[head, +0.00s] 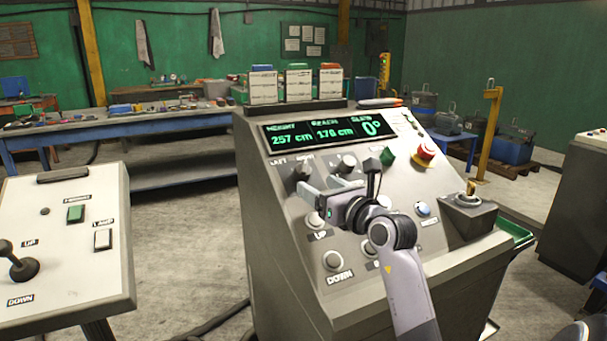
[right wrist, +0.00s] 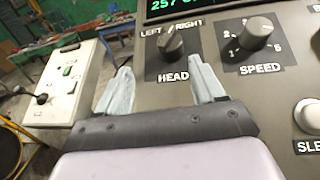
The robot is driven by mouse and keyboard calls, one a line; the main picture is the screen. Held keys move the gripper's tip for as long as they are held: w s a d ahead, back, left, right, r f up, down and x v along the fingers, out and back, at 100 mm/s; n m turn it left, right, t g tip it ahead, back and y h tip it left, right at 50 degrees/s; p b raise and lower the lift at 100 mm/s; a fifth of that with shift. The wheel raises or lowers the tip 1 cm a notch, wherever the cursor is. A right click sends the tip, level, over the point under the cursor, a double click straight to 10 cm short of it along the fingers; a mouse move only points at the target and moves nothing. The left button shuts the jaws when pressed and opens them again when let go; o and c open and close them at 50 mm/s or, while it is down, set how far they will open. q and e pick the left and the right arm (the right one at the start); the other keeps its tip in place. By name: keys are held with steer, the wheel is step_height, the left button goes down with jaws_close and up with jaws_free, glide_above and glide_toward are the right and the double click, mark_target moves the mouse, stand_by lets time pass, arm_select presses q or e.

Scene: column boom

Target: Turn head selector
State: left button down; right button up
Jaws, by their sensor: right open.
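The head selector is a dark rotary knob (right wrist: 172,42) with LEFT / RIGHT above it and HEAD below it in the right wrist view. It also shows at the upper left of the sloped console panel in the head view (head: 302,169). I cannot tell surely which side its pointer favours. My right gripper (right wrist: 160,66) is open, with its two pale fingers apart and nothing between them. The fingers point towards the selector from below, one to each side of it in the picture, without visible contact. The right gripper also shows in the head view (head: 322,187). My left gripper is not in view.
The speed knob (right wrist: 258,32) sits right of the selector. The console (head: 285,260) also carries a display (head: 322,129), a red emergency button (head: 424,151) and UP and DOWN buttons. A second control box (head: 65,245) stands at left, with free floor between.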

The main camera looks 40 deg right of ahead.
mark_target(309, 174)
steer(key=shift+w+d+r+h, duration=0.15)
steer(key=shift+d+h, duration=0.25)
steer(key=shift+d, duration=0.3)
steer(key=shift+p+x, duration=0.35)
steer(key=shift+x, duration=2.95)
steer(key=c, duration=1.1)
